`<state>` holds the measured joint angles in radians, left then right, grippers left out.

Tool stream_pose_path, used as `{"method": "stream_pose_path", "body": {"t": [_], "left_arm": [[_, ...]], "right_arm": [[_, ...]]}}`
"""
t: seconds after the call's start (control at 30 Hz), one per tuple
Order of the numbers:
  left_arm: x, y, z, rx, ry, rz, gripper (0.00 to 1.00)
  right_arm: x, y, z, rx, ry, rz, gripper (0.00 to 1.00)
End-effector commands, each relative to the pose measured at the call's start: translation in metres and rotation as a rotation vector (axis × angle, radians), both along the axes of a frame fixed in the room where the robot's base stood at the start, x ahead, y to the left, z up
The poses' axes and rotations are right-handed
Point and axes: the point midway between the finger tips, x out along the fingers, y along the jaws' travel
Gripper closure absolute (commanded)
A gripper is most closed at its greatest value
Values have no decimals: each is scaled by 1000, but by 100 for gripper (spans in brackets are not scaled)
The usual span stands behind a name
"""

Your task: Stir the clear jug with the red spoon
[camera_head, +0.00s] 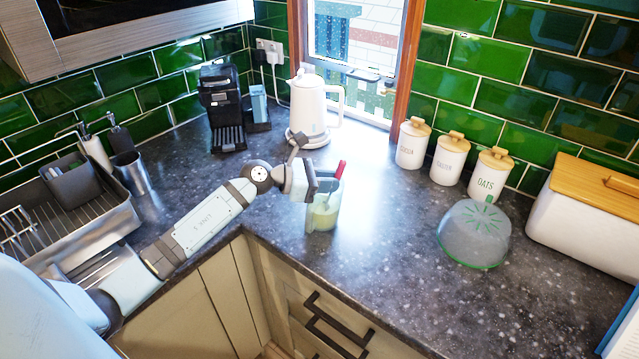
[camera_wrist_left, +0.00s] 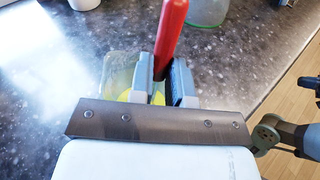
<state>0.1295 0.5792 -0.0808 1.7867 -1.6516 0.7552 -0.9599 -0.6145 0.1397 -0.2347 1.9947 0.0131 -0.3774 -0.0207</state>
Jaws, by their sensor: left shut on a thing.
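The clear jug (camera_head: 323,216) stands upright on the dark worktop near the inner corner, with pale yellow-green contents. The red spoon (camera_head: 340,169) shows its red handle above the jug's rim; its lower end is hidden. In the left wrist view the red spoon (camera_wrist_left: 171,32) rises between the fingers of my left gripper (camera_wrist_left: 165,85), which is shut on it. The jug (camera_wrist_left: 118,72) shows behind the fingers there. My left gripper (camera_head: 322,184) is over the jug in the head view.
A white kettle (camera_head: 308,108) stands behind the jug. A coffee machine (camera_head: 222,110) and sink with rack (camera_head: 70,235) are at left. Three canisters (camera_head: 450,158), a domed cover (camera_head: 474,233) and a bread bin (camera_head: 585,220) are at right.

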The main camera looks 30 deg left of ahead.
Motion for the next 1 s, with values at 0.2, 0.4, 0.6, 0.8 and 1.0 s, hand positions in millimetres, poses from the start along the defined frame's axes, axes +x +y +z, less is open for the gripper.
{"method": "stream_pose_path", "body": {"t": [0.2,0.4,0.6,0.8,1.0], "left_arm": [[10,8,-7,5,5,0,100],[8,13,-4,3,6,-2,100],[-3,14,-3,3,7,-2,100],[-3,14,16,2,4,-1,100],[-3,15,37,3,2,-2,100]], "right_arm": [[-1,0,-16,-1,5,0,100],[-1,0,-18,-2,7,0,100],[0,0,-14,1,1,-1,100],[0,0,1,1,-1,-1,100],[1,0,15,2,-3,-1,100]]}}
